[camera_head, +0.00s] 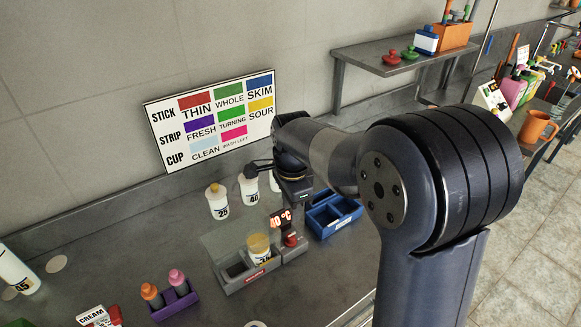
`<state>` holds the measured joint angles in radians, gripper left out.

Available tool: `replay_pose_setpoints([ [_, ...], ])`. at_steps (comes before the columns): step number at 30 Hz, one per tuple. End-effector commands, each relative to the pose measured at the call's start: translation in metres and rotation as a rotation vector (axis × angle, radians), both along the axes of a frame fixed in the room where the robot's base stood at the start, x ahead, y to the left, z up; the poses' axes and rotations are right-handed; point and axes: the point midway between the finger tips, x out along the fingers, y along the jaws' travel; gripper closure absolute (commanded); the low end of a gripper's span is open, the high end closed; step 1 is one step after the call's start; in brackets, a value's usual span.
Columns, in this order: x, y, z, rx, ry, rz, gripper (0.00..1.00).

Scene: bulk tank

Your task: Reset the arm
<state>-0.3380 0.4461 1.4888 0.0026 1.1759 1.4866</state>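My arm (333,158) reaches from the right side of the view across the bench, bent at a large dark joint. My gripper (293,205) hangs at its far end, pointing down over the bench, between the white bottles and the blue bin. Its fingertips are too small and dark to tell whether they are open or shut, and I see nothing clearly held in them. The arm's big joint and upright link hide part of the bench's right side.
Below the gripper, a grey station (243,279) holds a yellow-topped cup (259,248) beside a red-digit display (281,220). White bottles (217,201) stand left, a blue bin (333,216) right. A colour chart (212,120) leans on the wall. A purple rack (175,304) stands front left.

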Motion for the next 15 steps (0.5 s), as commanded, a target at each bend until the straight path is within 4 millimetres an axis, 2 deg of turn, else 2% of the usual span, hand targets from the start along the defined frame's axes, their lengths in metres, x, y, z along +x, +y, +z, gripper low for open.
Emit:
replay_pose_setpoints([
  [5,0.0,0.0,-0.021,-0.002,0.005,0.0,0.7],
  [15,0.001,0.001,-0.088,-0.002,0.008,0.001,0.7],
])
